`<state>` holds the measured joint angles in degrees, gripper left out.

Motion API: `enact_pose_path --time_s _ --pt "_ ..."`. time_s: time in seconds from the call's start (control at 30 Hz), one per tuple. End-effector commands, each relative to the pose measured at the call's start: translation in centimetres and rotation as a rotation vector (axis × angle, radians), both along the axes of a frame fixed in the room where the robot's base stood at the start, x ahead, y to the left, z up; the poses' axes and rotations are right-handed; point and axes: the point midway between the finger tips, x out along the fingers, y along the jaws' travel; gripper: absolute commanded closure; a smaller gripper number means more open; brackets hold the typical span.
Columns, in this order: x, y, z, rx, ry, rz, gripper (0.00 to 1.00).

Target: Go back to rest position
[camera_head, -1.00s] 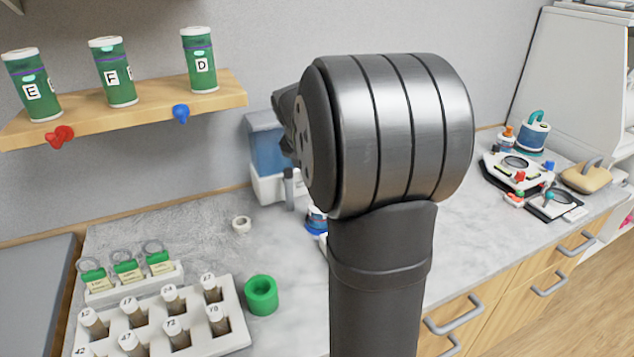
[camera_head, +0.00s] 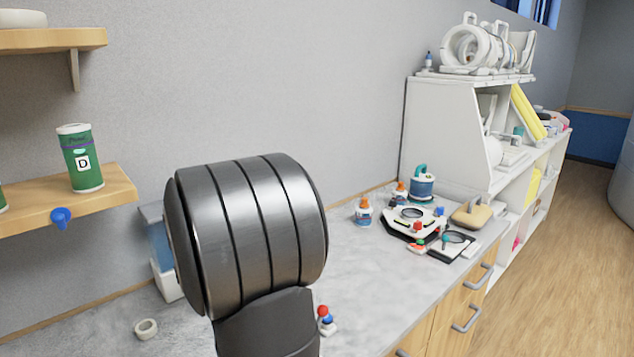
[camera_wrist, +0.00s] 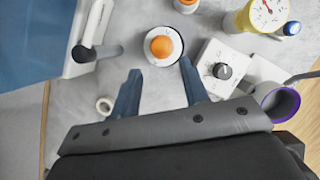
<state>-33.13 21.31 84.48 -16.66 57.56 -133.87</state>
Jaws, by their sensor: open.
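My gripper (camera_wrist: 158,90) shows in the wrist view with its two dark fingers spread apart and nothing between them. It is above the grey marbled counter (camera_wrist: 150,105). A round white item with an orange top (camera_wrist: 163,47) lies beyond the fingertips, apart from them. In the head view my thick grey arm joint fills the lower left middle and hides the gripper and part of the counter.
A white ring (camera_head: 146,328) lies on the counter. Bottles and a black-and-white device (camera_head: 413,222) stand further right, before a white shelf unit (camera_head: 435,115). A dial box (camera_wrist: 222,68) is near the right finger.

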Motion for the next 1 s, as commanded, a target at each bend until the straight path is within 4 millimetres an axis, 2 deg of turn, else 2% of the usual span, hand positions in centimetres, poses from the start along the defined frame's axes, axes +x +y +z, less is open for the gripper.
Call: enact_pose_path --time_s 0.1,0.37,0.5,0.6,1.0 --pt "1.0 -0.2 -2.4 -0.001 0.003 -0.002 0.59" --pt "2.8 -0.4 -7.1 -0.002 0.002 -0.001 0.59" --pt "2.8 -0.3 -4.9 0.002 -0.003 0.0 0.59" --pt "2.8 -0.3 -3.9 0.001 -0.002 -0.001 0.59" --pt "2.8 -0.3 -3.1 0.0 -0.001 0.0 0.59"
